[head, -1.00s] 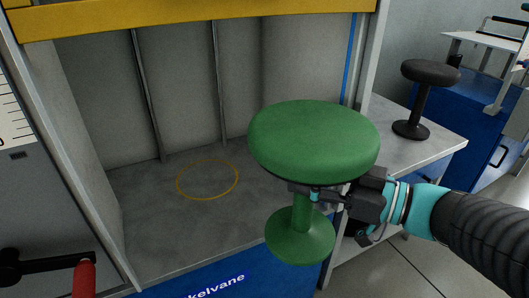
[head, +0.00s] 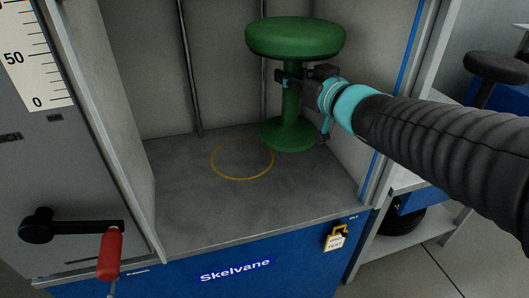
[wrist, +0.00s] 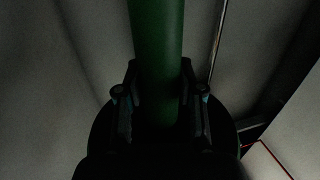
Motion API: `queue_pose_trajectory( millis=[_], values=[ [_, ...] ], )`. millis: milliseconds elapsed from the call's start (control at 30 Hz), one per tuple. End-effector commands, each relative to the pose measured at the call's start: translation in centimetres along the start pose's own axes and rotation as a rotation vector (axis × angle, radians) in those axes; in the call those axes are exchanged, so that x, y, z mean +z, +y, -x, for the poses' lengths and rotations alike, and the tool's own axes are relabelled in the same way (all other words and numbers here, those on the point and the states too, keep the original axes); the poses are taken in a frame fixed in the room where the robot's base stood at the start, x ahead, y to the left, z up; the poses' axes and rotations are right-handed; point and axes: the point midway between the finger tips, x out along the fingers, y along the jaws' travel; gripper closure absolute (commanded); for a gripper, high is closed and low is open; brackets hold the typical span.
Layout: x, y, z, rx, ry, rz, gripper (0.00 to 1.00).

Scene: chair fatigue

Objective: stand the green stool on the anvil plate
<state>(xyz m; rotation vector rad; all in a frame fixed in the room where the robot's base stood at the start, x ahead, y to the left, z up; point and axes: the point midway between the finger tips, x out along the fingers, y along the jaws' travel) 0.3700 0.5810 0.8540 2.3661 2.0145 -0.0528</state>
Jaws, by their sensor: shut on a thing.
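The green stool (head: 295,40) is upright inside the cabinet bay, with a round seat, a thin post and a round foot. My gripper (head: 290,78) is shut on the stool's post, just below the seat. In the wrist view the green post (wrist: 157,45) stands between the two fingers (wrist: 160,105). The anvil plate (head: 190,205) is the grey floor of the bay, with a yellow ring (head: 242,159) marked on it. The stool's foot (head: 288,134) shows to the right of and behind the ring. I cannot tell whether the foot touches the plate.
A side wall and frame post (head: 405,110) bound the bay on the right, close to my arm. A grey panel with a scale (head: 35,60) and a red-handled crank (head: 110,252) stands at the left. A black stool (head: 497,70) is outside, at right.

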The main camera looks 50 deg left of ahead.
Motion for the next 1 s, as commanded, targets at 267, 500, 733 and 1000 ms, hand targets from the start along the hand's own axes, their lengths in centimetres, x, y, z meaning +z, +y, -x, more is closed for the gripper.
queue_pose_trajectory(
  millis=[267, 500, 733, 1000],
  values=[
    [-0.8, -1.5, -2.0, 0.031, 0.003, -0.005, 1.00],
    [1.3, -3.9, -4.5, 0.032, 0.002, -0.006, 1.00],
    [3.4, -6.6, -7.2, 0.031, 0.003, -0.006, 1.00],
    [5.0, -8.9, -9.6, 0.033, 0.004, -0.006, 1.00]
  ],
)
